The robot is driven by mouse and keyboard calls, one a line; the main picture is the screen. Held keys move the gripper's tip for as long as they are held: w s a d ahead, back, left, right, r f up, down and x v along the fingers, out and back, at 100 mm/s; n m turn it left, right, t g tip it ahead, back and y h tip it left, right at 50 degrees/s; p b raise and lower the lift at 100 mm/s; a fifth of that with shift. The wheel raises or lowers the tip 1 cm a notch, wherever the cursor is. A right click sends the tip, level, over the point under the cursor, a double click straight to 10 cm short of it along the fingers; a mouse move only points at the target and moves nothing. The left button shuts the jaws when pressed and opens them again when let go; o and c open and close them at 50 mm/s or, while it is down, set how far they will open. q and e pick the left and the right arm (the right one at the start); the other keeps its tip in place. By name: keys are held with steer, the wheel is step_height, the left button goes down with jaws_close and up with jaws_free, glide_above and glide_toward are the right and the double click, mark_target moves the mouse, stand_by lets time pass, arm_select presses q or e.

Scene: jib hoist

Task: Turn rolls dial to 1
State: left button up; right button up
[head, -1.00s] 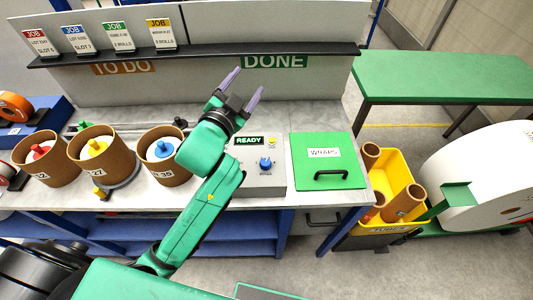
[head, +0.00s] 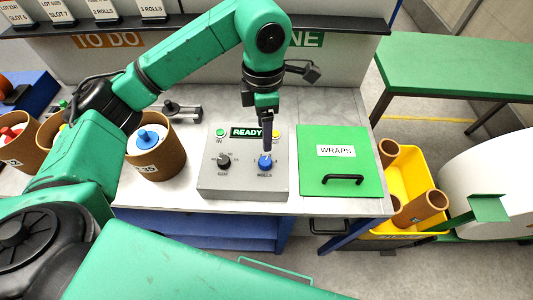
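The grey control box (head: 235,190) stands on the bench with a READY display (head: 247,132). The blue rolls dial (head: 265,161) is at the right of its face, with the ROLLS label below it. The setting it points to is too small to read. A black dial (head: 223,162) sits at the left of the face. My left gripper (head: 267,149) points down at the blue dial, its fingertips at or just above the knob. The fingers line up in this view, so their gap and any contact are hidden. My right gripper is out of view.
A green WRAPS lid (head: 340,180) with a black handle lies right of the box. Brown tubes with coloured cores, such as the blue-cored one (head: 158,160), stand at left. A shelf (head: 200,24) with job cards runs along the back. A yellow bin (head: 412,170) stands at right.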

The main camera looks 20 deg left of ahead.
mark_target(265, 161)
arm_select(q)
steer(key=f+p, duration=0.1)
steer(key=f, duration=0.4)
steer(key=f+p, duration=0.2)
steer(key=f, duration=0.4)
steer(key=shift+s+d, duration=0.1)
steer(key=shift+s, duration=0.1)
steer(key=shift+f, duration=0.15)
jaws_close()
